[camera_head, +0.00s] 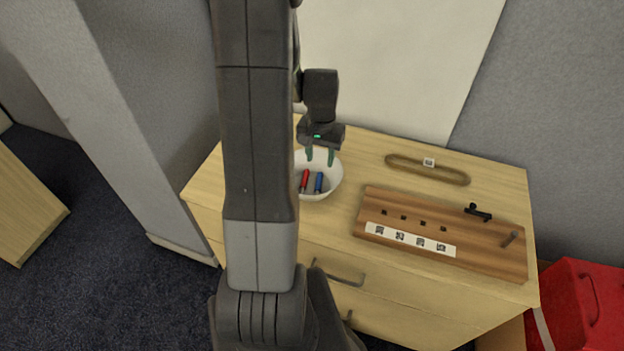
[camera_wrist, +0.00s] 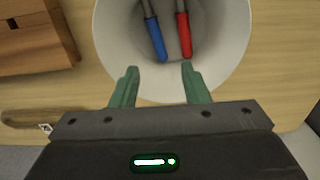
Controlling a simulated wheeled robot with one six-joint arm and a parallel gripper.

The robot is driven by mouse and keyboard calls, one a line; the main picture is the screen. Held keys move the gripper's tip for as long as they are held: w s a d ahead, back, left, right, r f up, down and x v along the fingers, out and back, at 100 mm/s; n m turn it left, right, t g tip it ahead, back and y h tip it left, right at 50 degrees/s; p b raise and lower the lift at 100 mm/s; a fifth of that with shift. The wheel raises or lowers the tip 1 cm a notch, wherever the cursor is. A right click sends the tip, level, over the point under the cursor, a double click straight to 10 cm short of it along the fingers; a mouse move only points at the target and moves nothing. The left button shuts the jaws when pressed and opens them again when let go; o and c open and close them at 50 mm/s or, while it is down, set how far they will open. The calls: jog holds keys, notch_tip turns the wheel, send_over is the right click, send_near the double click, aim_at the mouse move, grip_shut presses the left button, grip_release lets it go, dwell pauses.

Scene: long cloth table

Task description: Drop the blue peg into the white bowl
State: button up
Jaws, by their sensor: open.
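The blue peg (camera_head: 319,182) lies in the white bowl (camera_head: 332,172) on the wooden cabinet top, beside a red peg (camera_head: 305,179). My gripper (camera_head: 320,157) is open and empty over the bowl's far part, with its fingers pointing down. In the wrist view the blue peg (camera_wrist: 156,42) and the red peg (camera_wrist: 184,36) lie side by side in the bowl (camera_wrist: 236,35). There my gripper's fingertips (camera_wrist: 158,69) are apart from both pegs, with nothing between them. My arm hides the left part of the bowl in the head view.
A brown wooden board (camera_head: 480,250) with several square holes, a marker strip (camera_head: 410,240) and a black piece (camera_head: 478,212) lies to the right. A flat wooden loop (camera_head: 455,177) lies behind it. A red case (camera_head: 588,305) stands at the lower right.

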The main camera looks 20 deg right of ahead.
notch_tip(320, 180, up, 13)
jog(key=shift+r, duration=0.2)
dwell(0.6)
notch_tip(320, 180, down, 14)
jog(key=shift+r, duration=0.1)
jog(key=shift+r+p, duration=1.25)
jog(key=shift+r, duration=0.5)
jog(key=shift+f, duration=0.15)
